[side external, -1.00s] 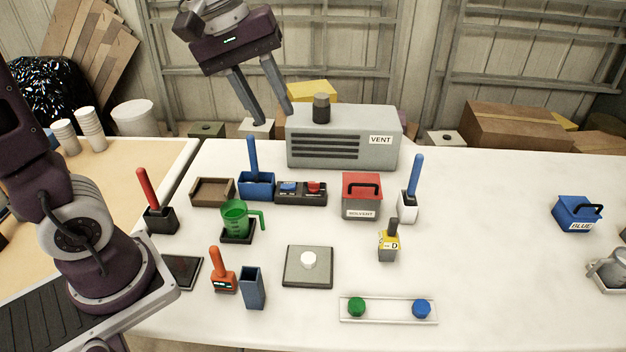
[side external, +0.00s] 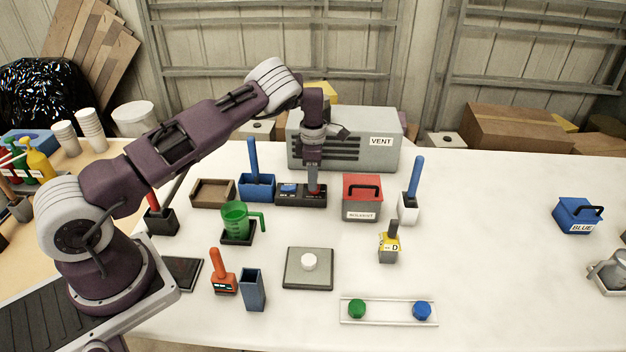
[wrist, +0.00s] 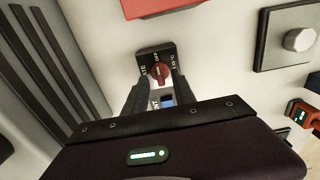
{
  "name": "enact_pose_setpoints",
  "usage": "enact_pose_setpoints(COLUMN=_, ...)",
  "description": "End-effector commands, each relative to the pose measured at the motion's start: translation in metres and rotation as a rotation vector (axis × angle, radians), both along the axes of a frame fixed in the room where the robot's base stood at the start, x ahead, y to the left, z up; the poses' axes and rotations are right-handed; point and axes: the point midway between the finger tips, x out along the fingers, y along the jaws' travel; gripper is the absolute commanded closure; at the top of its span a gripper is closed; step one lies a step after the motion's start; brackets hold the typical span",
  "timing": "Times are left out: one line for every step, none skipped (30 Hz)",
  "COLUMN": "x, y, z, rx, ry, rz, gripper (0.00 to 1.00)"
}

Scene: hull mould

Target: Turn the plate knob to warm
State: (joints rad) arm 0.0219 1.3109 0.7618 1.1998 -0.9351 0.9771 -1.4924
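The black control box (side external: 290,201) stands on the white table in front of the grey VENT unit. It carries a blue control (side external: 288,187) on its left and the red knob on its right. In the wrist view the red knob (wrist: 160,74) has lettering around it, including OFF; the rest is too small to read surely. My gripper (side external: 314,188) points down over the right half of the box. In the wrist view my gripper (wrist: 158,84) is open, with one finger on each side of the red knob. Contact with the knob cannot be told.
The VENT unit (side external: 345,143) stands close behind the box. A green cup (side external: 235,217) stands in front. The table's right side is mostly clear.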

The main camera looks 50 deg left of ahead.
Motion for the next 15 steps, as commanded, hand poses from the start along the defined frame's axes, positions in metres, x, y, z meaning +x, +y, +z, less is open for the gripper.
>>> enact_pose_setpoints(x=-0.0002, y=0.0002, z=-0.0051, rx=0.000, ry=0.000, rz=0.000, gripper=0.68)
enact_pose_setpoints(x=-0.0001, y=0.0001, z=-0.0069, rx=0.000, ry=0.000, rz=0.000, gripper=0.68)
enact_pose_setpoints(x=-0.0001, y=0.0002, z=-0.0083, rx=0.001, ry=-0.001, rz=0.000, gripper=0.68)
enact_pose_setpoints(x=0.0000, y=0.0003, z=-0.0088, rx=0.001, ry=-0.001, rz=0.000, gripper=0.68)
enact_pose_setpoints(x=0.0001, y=0.0002, z=-0.0090, rx=0.001, ry=-0.001, rz=0.000, gripper=0.68)
enact_pose_setpoints(x=0.0001, y=0.0002, z=-0.0090, rx=0.000, ry=-0.001, rz=0.000, gripper=0.68)
enact_pose_setpoints(x=0.0000, y=0.0001, z=-0.0089, rx=0.000, ry=-0.001, rz=0.000, gripper=0.68)
enact_pose_setpoints(x=0.0000, y=0.0001, z=-0.0088, rx=0.000, ry=-0.001, rz=-0.001, gripper=0.68)
enact_pose_setpoints(x=0.0000, y=0.0001, z=-0.0088, rx=0.000, ry=-0.001, rz=-0.001, gripper=0.68)
enact_pose_setpoints(x=-0.0001, y=0.0001, z=-0.0088, rx=0.000, ry=-0.001, rz=-0.001, gripper=0.70)
enact_pose_setpoints(x=-0.0001, y=0.0001, z=-0.0087, rx=0.000, ry=-0.001, rz=-0.001, gripper=0.76)
enact_pose_setpoints(x=-0.0001, y=0.0001, z=-0.0087, rx=-0.001, ry=-0.001, rz=-0.001, gripper=0.84)
enact_pose_setpoints(x=-0.0001, y=0.0001, z=-0.0087, rx=-0.001, ry=-0.001, rz=-0.001, gripper=0.90)
enact_pose_setpoints(x=-0.0001, y=0.0001, z=-0.0086, rx=0.000, ry=0.000, rz=-0.001, gripper=0.96)
enact_pose_setpoints(x=-0.0001, y=0.0001, z=-0.0086, rx=0.000, ry=-0.001, rz=-0.001, gripper=1.00)
